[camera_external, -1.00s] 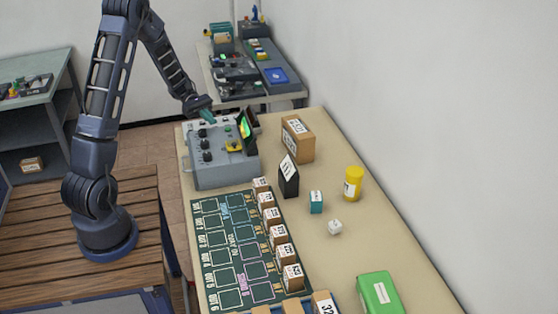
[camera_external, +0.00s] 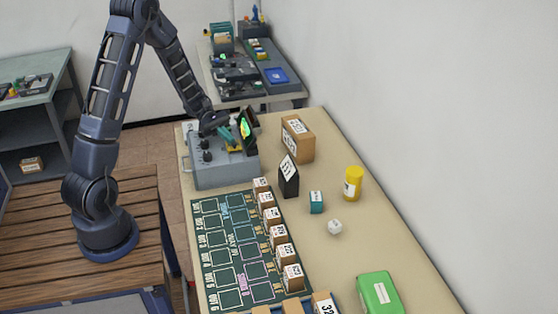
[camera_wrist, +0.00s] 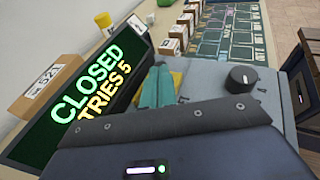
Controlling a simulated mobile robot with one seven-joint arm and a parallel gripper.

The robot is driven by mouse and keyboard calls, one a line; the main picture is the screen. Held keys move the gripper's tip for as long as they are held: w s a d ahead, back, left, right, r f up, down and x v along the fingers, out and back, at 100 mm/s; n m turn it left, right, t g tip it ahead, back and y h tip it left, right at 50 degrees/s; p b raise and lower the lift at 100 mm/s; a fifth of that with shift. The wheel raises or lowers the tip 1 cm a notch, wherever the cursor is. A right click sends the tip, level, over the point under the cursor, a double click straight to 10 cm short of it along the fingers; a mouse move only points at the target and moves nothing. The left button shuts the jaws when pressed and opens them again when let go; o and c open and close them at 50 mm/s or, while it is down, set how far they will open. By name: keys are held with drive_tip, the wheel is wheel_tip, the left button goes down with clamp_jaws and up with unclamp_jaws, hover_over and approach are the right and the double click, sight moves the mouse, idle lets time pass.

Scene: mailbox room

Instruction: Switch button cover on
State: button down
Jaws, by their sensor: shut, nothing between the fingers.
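The grey control box (camera_external: 225,170) stands at the far end of the table, with black knobs on its top. A yellow part (camera_external: 233,149), perhaps the button cover's base, sits on the box beside the screen (camera_external: 246,128). My gripper (camera_external: 229,138) is shut and empty, with its teal fingertips low over the yellow part. In the wrist view, my teal fingers (camera_wrist: 157,87) hide most of the yellow part (camera_wrist: 178,82). I cannot tell whether they touch it or how the cover stands. The screen (camera_wrist: 92,95) there reads "CLOSED TRIES 5". A black knob (camera_wrist: 242,77) is to the right.
A cardboard box (camera_external: 298,139) and a black tag-like block (camera_external: 289,178) stand beside the control box. A green mat (camera_external: 228,232) with small boxes along its edge lies in front. A yellow canister (camera_external: 353,183) stands near the wall.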

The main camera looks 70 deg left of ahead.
drive_tip(key=shift+d, duration=2.75)
drive_tip(key=v, duration=1.4)
drive_tip(key=shift+a, duration=0.2)
